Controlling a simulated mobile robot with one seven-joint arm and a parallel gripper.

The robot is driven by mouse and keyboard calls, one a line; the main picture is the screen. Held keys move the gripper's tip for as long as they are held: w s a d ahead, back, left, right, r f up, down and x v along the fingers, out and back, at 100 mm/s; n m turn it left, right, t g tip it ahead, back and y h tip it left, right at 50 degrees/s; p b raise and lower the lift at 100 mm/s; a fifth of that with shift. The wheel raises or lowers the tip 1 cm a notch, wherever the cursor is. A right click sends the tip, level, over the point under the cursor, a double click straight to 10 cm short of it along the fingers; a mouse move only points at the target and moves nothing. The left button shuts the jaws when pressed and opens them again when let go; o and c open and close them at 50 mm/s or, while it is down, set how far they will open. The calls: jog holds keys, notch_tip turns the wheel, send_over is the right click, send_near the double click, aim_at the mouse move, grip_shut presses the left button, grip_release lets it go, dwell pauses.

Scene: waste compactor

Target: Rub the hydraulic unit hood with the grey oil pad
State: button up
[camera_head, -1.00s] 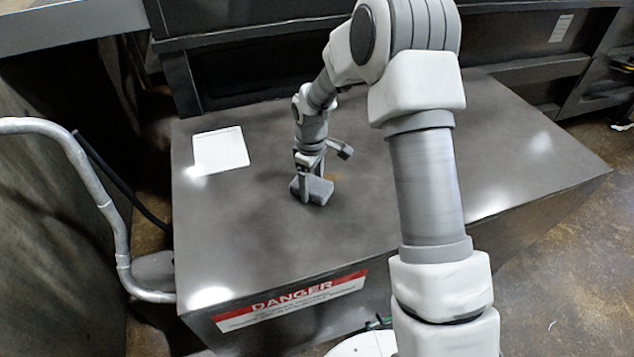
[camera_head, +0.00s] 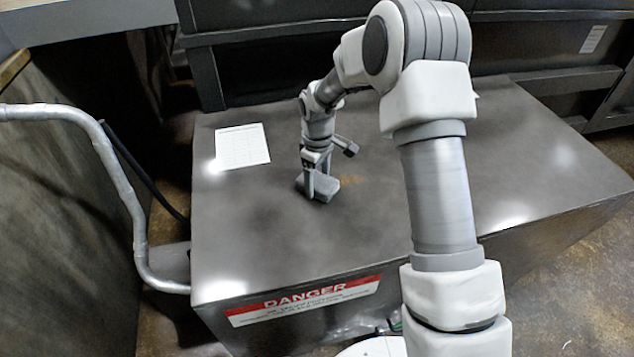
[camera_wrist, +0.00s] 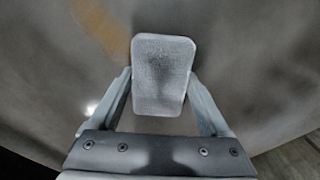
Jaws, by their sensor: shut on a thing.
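The grey oil pad (camera_head: 325,187) is a small block with rounded corners. It is at the dark grey top of the hydraulic unit hood (camera_head: 270,232); whether it touches the surface I cannot tell for sure. My gripper (camera_head: 309,186) points down and is shut on the pad. In the wrist view the pad (camera_wrist: 163,75) sits between the two fingers of my gripper (camera_wrist: 161,88), with the hood surface (camera_wrist: 250,60) behind it. A brownish-orange smear (camera_wrist: 98,27) shows on the hood beside the pad; it also shows faintly in the head view (camera_head: 348,181).
A white paper sheet (camera_head: 243,146) lies on the hood at the left. A red and white DANGER label (camera_head: 305,301) is on the front face. A bent metal pipe (camera_head: 118,178) stands at the left. Dark machinery (camera_head: 280,62) rises behind. The hood's right part is clear.

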aim_at(377, 178)
jog(key=shift+w+d+f+p, duration=0.1)
jog(key=shift+w+d, duration=0.4)
jog(key=shift+d, duration=2.25)
jog(key=shift+w+d+f+p, duration=0.15)
jog(key=shift+w+d, duration=0.4)
jog(key=shift+d, duration=2.15)
jog(key=shift+w+d+r+p, duration=0.1)
jog(key=shift+w+d, duration=0.4)
jog(key=shift+d, duration=2.25)
jog(key=shift+a+r+p, duration=0.15)
jog(key=shift+r+p, duration=1.65)
jog(key=shift+r, duration=1.25)
jog(key=shift+w, duration=0.1)
notch_tip(377, 178, up, 3)
jog(key=shift+p, duration=0.95)
